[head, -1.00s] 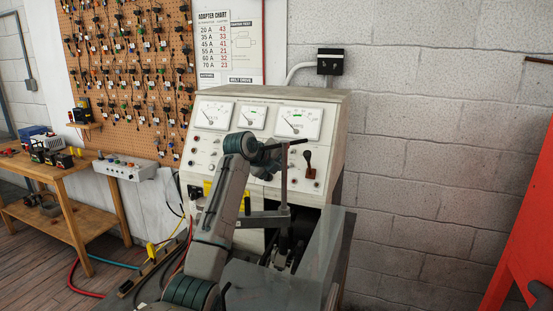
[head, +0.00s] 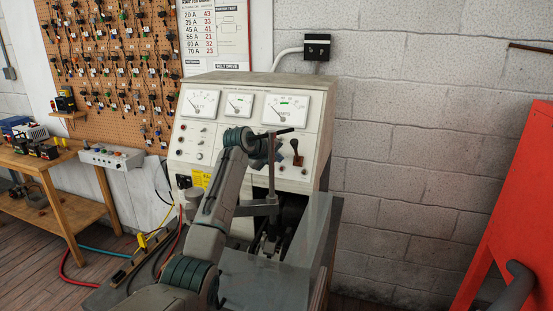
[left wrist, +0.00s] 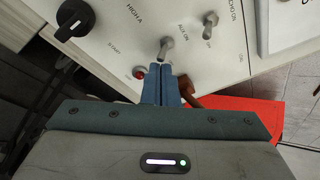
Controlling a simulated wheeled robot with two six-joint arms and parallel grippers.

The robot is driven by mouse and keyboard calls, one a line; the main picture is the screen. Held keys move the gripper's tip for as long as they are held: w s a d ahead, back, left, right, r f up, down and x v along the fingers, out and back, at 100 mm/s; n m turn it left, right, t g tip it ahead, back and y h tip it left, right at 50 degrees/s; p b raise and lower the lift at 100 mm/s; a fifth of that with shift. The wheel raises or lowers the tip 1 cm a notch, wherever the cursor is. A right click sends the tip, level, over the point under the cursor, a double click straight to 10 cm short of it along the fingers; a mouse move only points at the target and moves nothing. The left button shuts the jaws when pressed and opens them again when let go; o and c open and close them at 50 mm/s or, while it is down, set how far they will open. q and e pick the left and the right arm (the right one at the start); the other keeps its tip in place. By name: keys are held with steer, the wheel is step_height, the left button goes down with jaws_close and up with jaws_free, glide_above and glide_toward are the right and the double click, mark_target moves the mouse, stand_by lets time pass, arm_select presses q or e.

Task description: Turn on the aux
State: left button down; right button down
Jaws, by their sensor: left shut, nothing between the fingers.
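The aux toggle switch (left wrist: 166,47), a small metal lever beside the label AUX ON, is on the white test bench panel (left wrist: 120,62) in the left wrist view. My left gripper (left wrist: 160,68) is shut and empty, its blue fingertips right at the base side of this toggle. I cannot tell whether they touch it. In the head view my left arm reaches across the front of the test bench (head: 215,165), and the fingers (head: 287,150) are near the right side of its panel. The aux toggle is not distinguishable there. My right gripper is not in view.
Near the aux toggle are another toggle (left wrist: 210,22), a red button or lamp (left wrist: 139,72) and a black knob (left wrist: 73,18). A brown-handled lever (head: 297,158) stands close to the fingers. A red cabinet (head: 510,210) is at far right, a wooden workbench (head: 60,165) at left.

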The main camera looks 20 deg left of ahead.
arm_select(q)
steer(key=shift+w+r+b, duration=0.2)
steer(key=shift+r+b, duration=0.45)
steer(key=shift+r, duration=0.25)
stand_by(1.4)
steer(key=shift+w+r, duration=0.1)
steer(key=shift+r, duration=0.05)
steer(key=shift+w, duration=0.15)
steer(key=shift+r+p, duration=0.4)
steer(key=shift+r, duration=0.35)
steer(key=shift+r, duration=0.15)
